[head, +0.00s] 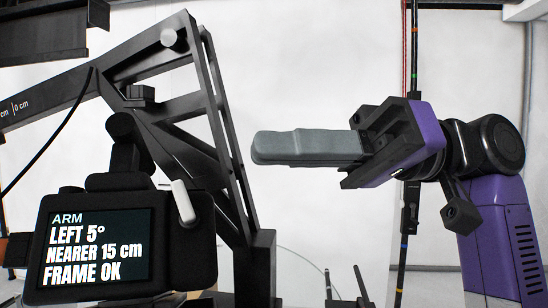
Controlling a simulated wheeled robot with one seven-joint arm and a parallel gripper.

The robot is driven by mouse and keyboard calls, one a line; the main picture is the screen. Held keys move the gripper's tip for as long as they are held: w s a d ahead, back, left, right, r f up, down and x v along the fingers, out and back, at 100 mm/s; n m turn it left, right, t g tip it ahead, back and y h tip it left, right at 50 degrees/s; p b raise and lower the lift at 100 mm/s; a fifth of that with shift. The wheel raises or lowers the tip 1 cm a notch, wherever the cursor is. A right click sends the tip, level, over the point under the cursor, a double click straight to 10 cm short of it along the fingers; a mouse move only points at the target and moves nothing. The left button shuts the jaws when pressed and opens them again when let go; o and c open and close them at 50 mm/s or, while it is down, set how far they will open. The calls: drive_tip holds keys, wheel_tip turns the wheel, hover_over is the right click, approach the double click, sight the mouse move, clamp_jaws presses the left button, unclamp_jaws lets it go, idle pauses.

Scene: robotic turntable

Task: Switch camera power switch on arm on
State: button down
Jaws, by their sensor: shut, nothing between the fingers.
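A black camera monitor (95,247) hangs on the black arm at the lower left. Its screen reads "ARM, LEFT 5°, NEARER 15 cm, FRAME OK". A white lever-like switch (181,201) sits at the monitor's right side, tilted with its upper end to the left. My gripper (256,148) has long grey fingers pressed together and empty. It is at the picture's middle, pointing left, to the right of and higher than the switch, apart from it in the picture. The fingertips appear near the arm's black upright frame; their depth gap cannot be told.
The black arm (52,95) with cm marks slopes up to a slatted triangular frame (214,95). A black post (254,268) stands below the frame. A thin vertical pole (413,60) stands behind my gripper. White backdrop fills the open space between the frame and my gripper.

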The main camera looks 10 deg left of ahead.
drive_tip(key=w+d+r+b, duration=0.1)
drive_tip(key=w+d+r, duration=0.1)
drive_tip(key=w+d, duration=0.2)
drive_tip(key=d, duration=0.3)
drive_tip(key=shift+w+r, duration=0.1)
idle(0.4)
